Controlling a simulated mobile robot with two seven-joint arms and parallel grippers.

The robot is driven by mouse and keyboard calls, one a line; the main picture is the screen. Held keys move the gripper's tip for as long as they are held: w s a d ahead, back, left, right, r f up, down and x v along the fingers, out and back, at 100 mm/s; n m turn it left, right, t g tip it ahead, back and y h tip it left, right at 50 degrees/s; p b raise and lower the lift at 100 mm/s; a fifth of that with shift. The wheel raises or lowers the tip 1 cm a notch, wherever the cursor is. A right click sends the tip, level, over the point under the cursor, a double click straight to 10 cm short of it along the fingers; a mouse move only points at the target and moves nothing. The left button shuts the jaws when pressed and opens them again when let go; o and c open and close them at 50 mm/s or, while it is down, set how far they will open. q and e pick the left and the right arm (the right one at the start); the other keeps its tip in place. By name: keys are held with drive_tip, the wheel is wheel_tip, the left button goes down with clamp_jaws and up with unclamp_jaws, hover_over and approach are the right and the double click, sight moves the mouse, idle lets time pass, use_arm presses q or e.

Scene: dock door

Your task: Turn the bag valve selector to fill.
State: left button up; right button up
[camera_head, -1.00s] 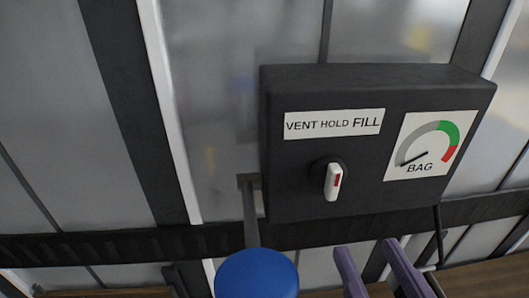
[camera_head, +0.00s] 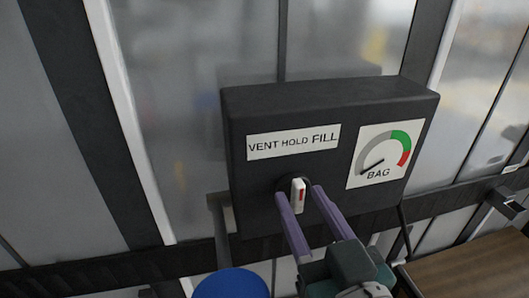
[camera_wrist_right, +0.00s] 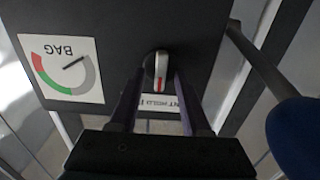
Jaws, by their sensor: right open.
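The valve selector (camera_head: 298,195) is a white knob with a red mark on a black round base, on the front of a black box (camera_head: 225,150). It looks upright, below the label plate (camera_head: 293,142) reading VENT HOLD FILL. My right gripper (camera_head: 298,192) is open, with its two purple fingers on either side of the knob. In the right wrist view the knob (camera_wrist_right: 160,72) shows between the fingertips; I cannot tell whether they touch it. The BAG gauge (camera_head: 384,155) has its needle in the grey part, at lower left. My left gripper is not in view.
A blue round object (camera_head: 231,284) stands at the bottom, left of my right gripper, and a grey lever (camera_head: 221,225) rises behind it. A dark rail (camera_head: 110,269) crosses below the box. A brown wooden surface (camera_head: 470,268) lies at lower right.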

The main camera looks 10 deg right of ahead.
clamp_jaws()
idle(0.7)
drive_tip(key=shift+m, duration=0.3)
drive_tip(key=m, duration=0.4)
drive_tip(key=shift+d+b, duration=0.1)
drive_tip(key=shift+b, duration=0.3)
drive_tip(key=m+b, duration=0.1)
drive_tip(key=m, duration=0.4)
drive_tip(key=shift+d+f, duration=0.1)
drive_tip(key=shift+m, duration=0.3)
